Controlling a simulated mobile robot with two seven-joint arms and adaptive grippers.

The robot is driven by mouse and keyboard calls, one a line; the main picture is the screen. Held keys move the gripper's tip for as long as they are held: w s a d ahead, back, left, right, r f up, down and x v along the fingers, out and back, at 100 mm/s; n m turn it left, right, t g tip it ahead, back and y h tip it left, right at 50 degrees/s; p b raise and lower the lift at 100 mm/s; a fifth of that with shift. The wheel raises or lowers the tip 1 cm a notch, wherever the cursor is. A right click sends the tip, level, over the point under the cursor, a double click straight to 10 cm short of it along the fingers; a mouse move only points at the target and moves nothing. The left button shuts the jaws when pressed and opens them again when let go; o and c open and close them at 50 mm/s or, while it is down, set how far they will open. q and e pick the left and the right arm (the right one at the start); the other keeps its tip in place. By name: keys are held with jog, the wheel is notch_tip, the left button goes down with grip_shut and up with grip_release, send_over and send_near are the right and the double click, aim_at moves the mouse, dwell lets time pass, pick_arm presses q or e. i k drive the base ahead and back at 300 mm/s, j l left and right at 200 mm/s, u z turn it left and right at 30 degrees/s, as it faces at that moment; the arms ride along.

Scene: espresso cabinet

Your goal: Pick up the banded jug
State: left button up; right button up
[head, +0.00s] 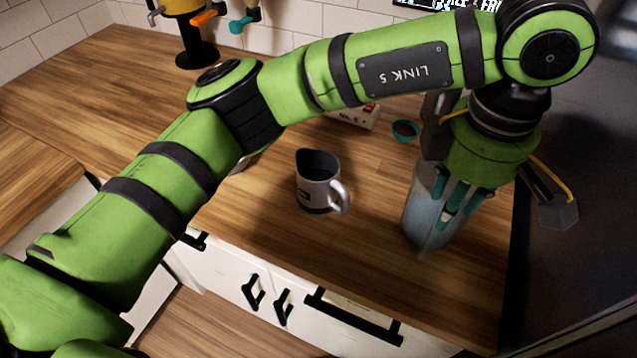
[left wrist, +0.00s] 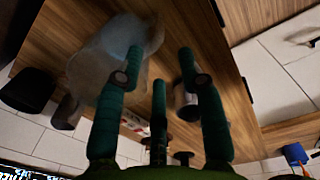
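The banded jug (head: 318,190) stands upright on the wooden counter in the middle of the head view. It is white with dark bands, a dark inside and a white handle toward the right. In the left wrist view the jug (left wrist: 183,101) shows small, partly hidden behind a finger. My left gripper (head: 450,212) points down to the right of the jug, apart from it, its green fingers spread and empty. The fingers (left wrist: 160,72) also fill the left wrist view. My right gripper is in neither view.
A translucent bluish container (head: 417,212) stands right by my left fingers; I cannot tell whether they touch. A small teal cup (head: 405,131) and a white box (head: 357,117) stand behind. The counter's front edge lies above white drawers (head: 240,275).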

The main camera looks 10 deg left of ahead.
aim_at(320, 188)
jog(key=k+j+z, duration=0.15)
jog(key=z, duration=0.35)
jog(key=k+j+z, duration=0.2)
jog(key=z, duration=0.25)
jog(key=k+j+z, duration=0.25)
jog(key=z, duration=0.25)
